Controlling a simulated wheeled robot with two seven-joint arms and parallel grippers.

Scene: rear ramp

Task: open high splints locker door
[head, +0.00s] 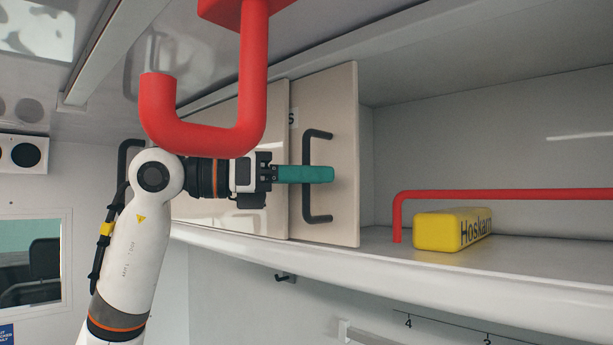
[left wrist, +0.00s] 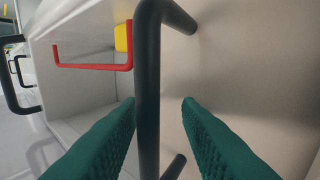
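The beige locker door panel (head: 342,120) is high on the wall and carries a black D-shaped handle (head: 318,134). A partly hidden label ending in "S" shows at its left edge. My left gripper (head: 331,174) reaches the handle from the left, its teal fingers level with the middle of the bar. In the left wrist view, the handle bar (left wrist: 148,70) passes between the two open fingers (left wrist: 158,102), with a clear gap to the right finger. Whether the left finger touches the bar I cannot tell. My right gripper is out of view.
Right of the panel the locker is open, with a red rail (head: 510,194) and a yellow "Hoskam..." box (head: 448,231) on its shelf. A thick red hooked bar (head: 205,138) hangs in front of and above my left wrist. Another panel (head: 272,130) stands to the left.

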